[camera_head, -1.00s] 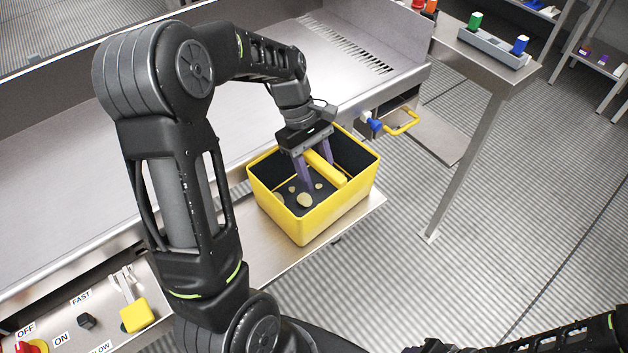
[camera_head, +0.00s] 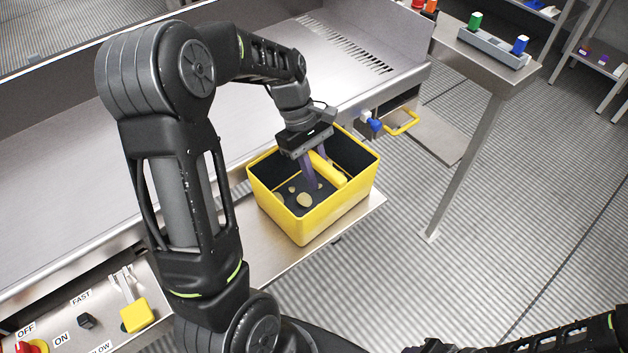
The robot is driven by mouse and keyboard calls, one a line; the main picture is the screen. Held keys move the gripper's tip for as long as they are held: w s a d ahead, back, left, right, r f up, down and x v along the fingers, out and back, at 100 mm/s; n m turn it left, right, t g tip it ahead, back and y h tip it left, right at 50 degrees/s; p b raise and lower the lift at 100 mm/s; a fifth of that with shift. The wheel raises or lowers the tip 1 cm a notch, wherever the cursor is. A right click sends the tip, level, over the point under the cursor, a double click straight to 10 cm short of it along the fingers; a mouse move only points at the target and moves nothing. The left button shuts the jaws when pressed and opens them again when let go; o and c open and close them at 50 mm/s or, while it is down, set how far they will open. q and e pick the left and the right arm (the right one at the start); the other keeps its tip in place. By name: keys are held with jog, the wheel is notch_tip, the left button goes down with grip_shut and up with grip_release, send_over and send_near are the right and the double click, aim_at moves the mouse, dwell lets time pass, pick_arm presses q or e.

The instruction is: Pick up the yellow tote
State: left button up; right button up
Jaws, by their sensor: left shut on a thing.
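The yellow tote (camera_head: 318,222) stands upright on a steel shelf below the front of the machine. It is an open box with a dark inside, a yellow bar handle (camera_head: 333,172) across its middle, and several pale chips on its floor. My left gripper (camera_head: 316,172) reaches down into the tote from above. Its purple fingers are shut on the bar handle, one on each side; the far finger is mostly hidden. My right gripper is not in view; only part of my right arm shows at the bottom right.
The steel shelf (camera_head: 275,262) extends beyond the tote at the lower left. A blue-and-white valve (camera_head: 371,122) and a yellow pull handle (camera_head: 403,124) are close behind the tote's right side. A table (camera_head: 470,60) stands at the upper right. Striped floor is clear to the right.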

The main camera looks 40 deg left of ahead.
pick_arm(q)
grip_shut()
jog(key=shift+r, duration=0.15)
dwell(0.4)
notch_tip(320, 180, up, 10)
jog(key=shift+r+b, duration=0.1)
jog(key=shift+b, duration=0.2)
dwell(0.5)
